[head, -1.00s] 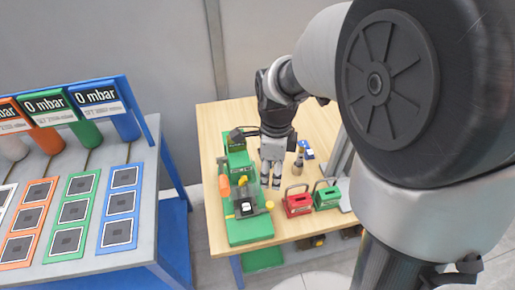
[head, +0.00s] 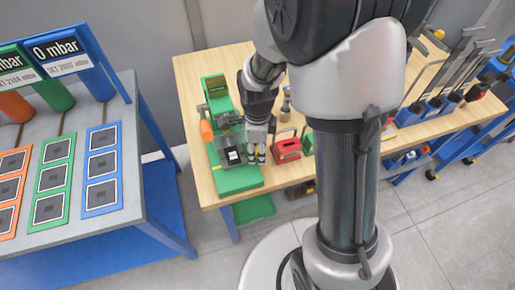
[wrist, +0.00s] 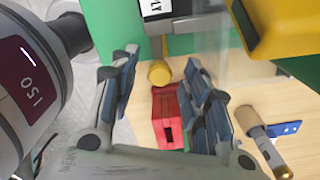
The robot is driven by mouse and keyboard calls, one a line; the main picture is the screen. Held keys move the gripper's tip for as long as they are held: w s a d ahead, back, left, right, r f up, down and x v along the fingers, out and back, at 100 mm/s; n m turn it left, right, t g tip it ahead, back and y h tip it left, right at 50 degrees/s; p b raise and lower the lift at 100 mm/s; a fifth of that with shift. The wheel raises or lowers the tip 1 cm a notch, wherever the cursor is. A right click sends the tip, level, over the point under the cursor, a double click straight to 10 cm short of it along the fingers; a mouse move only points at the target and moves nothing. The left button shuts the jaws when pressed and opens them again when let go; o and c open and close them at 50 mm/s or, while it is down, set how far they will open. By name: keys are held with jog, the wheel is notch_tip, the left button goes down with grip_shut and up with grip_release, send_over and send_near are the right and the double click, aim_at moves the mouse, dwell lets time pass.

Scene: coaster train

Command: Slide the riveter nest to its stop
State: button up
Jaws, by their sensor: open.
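The green riveter (head: 238,181) stands on the wooden table in the head view. Its nest (head: 233,155), dark with a white label, sits low on the base; in the wrist view only part of the nest (wrist: 158,10) shows at the top edge. A round yellow knob (wrist: 160,73) sticks out from the nest's side. My gripper (head: 256,157) is just right of the nest in the head view. In the wrist view my gripper (wrist: 162,85) is open, with the knob between its fingers, nearer the left one. Whether a finger touches the knob I cannot tell.
A red box (head: 287,147) with a handle stands close right of my gripper; the red box (wrist: 168,118) also shows between the fingers in the wrist view. A brass-tipped tool (wrist: 262,138) is at the lower right. Bare tabletop (head: 195,70) lies behind.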

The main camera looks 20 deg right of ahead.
jog(key=shift+c, duration=0.6)
grip_shut()
jog(key=shift+w, duration=0.1)
